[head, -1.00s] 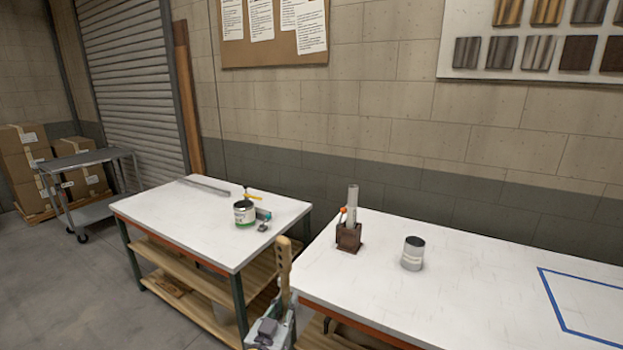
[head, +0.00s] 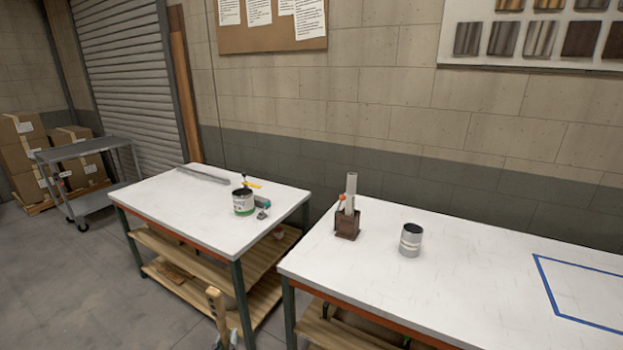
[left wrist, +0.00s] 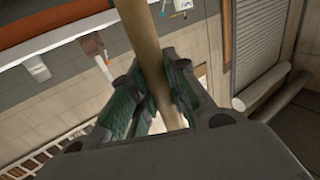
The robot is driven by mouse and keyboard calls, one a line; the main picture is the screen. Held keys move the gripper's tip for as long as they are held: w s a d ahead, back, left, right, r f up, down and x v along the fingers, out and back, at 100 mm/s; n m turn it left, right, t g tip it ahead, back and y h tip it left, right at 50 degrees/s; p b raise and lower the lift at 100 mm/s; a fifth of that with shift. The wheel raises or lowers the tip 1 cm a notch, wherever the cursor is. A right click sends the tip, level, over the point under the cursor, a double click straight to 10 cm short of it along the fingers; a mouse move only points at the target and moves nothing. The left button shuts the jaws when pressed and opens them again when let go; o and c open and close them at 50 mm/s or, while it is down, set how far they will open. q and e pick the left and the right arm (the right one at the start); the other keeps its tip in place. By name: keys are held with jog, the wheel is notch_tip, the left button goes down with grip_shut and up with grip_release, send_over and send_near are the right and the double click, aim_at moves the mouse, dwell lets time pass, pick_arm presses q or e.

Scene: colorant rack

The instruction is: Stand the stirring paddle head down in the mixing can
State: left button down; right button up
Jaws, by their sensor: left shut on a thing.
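My left gripper (left wrist: 158,98) is shut on the wooden shaft of the stirring paddle (left wrist: 143,45) in the left wrist view. In the head view the paddle (head: 217,312) stands roughly upright at the bottom edge, in front of the left table, with only its top part showing; its lower end is out of frame. The gripper (head: 228,342) barely shows there. A plain grey can (head: 410,241), open and dark inside, stands on the right table and looks like the mixing can. The paddle is well apart from it, to its left and nearer. My right gripper is not in view.
On the right table (head: 480,270), a brown holder (head: 347,228) with upright tools stands left of the grey can. The left table (head: 170,212) bears a green-labelled can (head: 243,203) and a grey bar (head: 202,174). A gap separates the tables. Blue tape marks the right table.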

pick_arm(q)
jog(key=shift+w+r, duration=0.1)
jog(key=shift+r, duration=0.05)
jog(key=w+r+p, duration=0.5)
jog(key=w+r, duration=0.1)
jog(key=w, duration=0.2)
dwell(1.2)
jog(key=shift+r, duration=0.1)
jog(key=shift+s, duration=0.1)
jog(key=shift+m+p, duration=0.85)
jog(key=shift+m, duration=3.65)
